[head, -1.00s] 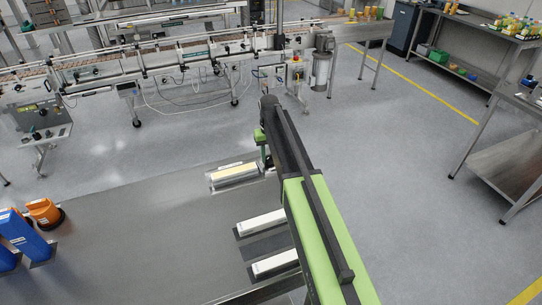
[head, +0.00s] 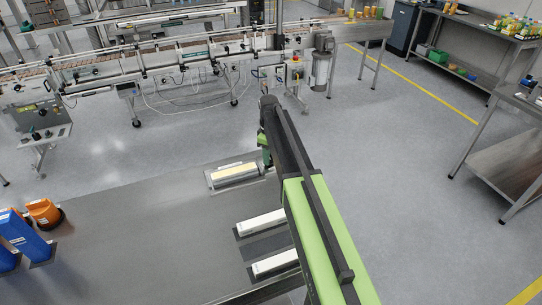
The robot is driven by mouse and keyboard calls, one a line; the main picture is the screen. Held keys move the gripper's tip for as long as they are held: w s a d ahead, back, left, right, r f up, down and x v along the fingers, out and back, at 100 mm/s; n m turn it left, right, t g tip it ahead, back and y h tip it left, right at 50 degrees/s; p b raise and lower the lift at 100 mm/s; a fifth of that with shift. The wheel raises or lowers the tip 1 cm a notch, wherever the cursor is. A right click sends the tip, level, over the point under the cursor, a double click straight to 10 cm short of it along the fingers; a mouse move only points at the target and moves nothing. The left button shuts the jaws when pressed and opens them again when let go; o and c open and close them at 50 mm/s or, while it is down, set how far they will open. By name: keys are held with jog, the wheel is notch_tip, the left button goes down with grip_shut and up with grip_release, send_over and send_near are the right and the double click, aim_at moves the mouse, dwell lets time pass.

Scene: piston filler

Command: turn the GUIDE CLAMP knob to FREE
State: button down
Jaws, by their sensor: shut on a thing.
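My gripper (head: 266,158) is at the far end of my arm, beside the right end of a low steel block with a pale yellow top (head: 234,173). Only part of its green and dark body shows; the fingertips are small and mostly hidden behind my arm. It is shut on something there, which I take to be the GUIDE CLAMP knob. The knob, its pointer and its FREE marking cannot be made out in this view.
Two white-topped bars (head: 261,225) lie on the grey steel top (head: 150,240) left of my arm. Blue parts (head: 25,235) and an orange knob-like part (head: 44,212) stand at the left. A conveyor line (head: 180,60) runs behind, across open floor.

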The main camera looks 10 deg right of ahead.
jog(key=shift+d+n, duration=0.15)
jog(key=shift+n, duration=0.35)
jog(key=c, duration=1)
grip_release()
jog(key=shift+w, duration=0.1)
jog(key=shift+o, duration=0.3)
notch_tip(320, 180, up, 17)
jog(key=p, duration=1.7)
jog(key=shift+r, duration=0.2)
